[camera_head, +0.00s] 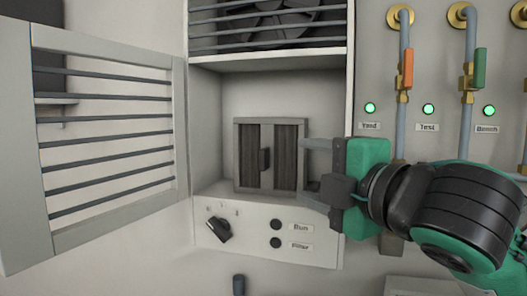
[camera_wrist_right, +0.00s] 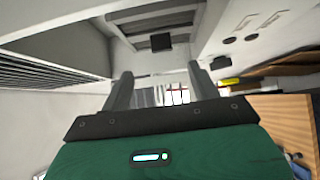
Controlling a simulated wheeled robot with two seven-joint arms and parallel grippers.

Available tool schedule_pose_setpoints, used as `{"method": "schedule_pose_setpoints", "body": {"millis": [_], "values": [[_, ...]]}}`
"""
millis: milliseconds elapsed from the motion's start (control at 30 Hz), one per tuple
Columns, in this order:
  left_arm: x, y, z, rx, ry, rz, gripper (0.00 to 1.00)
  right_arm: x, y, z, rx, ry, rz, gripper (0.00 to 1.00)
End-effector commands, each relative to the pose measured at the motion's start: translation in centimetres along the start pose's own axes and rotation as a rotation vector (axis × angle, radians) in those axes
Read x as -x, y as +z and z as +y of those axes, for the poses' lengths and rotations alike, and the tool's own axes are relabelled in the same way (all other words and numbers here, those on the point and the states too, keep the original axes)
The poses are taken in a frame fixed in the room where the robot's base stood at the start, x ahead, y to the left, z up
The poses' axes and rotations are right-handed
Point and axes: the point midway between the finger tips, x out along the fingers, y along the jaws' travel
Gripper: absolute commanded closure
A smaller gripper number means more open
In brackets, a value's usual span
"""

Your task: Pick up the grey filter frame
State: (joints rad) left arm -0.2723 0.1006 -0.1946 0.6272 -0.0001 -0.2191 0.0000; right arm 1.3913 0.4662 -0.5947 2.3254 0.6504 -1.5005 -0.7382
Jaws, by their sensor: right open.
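The grey filter frame (camera_head: 285,156) stands upright in the cabinet recess in the head view. It has a grey rim, dark ribbed panels and a dark handle (camera_head: 264,160) near its middle. In the wrist view the frame (camera_wrist_right: 143,28) shows at the top, with the dark handle (camera_wrist_right: 160,41) at its lower side. My right gripper (camera_head: 308,170) is open and empty at the right side of the frame, its fingers pointing left toward it. Whether a finger touches the frame cannot be told. It also shows in the wrist view (camera_wrist_right: 160,72). My left gripper is out of view.
An open louvred door (camera_head: 178,130) stands at left. Below the recess is a control panel (camera_head: 262,251) with a dark knob (camera_head: 218,229) and buttons. A barred fan (camera_head: 275,25) is above.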

Motion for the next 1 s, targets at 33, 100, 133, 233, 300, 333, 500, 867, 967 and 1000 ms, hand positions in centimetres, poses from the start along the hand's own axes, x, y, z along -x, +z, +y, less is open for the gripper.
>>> {"method": "schedule_pose_setpoints", "body": {"millis": [33,100,133,233,300,333,500,867,967,1000], "values": [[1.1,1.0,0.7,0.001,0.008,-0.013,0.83,-1.2,-0.1,0.4,-0.004,-0.005,0.002,0.38],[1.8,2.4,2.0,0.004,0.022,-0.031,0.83,-2.6,-0.1,0.4,-0.004,-0.005,0.002,0.38],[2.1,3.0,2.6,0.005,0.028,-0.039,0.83,-3.2,-0.1,0.4,-0.003,-0.005,0.002,0.38],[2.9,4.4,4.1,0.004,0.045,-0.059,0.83,-4.9,-0.1,0.3,-0.004,-0.004,0.002,0.38],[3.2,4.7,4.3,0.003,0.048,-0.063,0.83,-5.7,0.0,0.2,-0.004,-0.003,0.001,0.38],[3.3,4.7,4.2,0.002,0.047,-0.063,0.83,-5.9,0.0,0.2,-0.003,-0.003,0.001,0.38],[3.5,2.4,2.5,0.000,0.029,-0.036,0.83,-6.7,-0.1,0.1,-0.001,-0.001,0.001,0.38],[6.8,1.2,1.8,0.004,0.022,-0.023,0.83,-10.5,-0.3,0.0,-0.003,-0.003,0.001,0.38],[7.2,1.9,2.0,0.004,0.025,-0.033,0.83,-11.3,-0.2,-0.1,-0.002,-0.002,0.000,0.38],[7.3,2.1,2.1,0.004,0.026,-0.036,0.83,-11.4,-0.2,-0.2,-0.002,-0.001,0.000,0.38]]}}
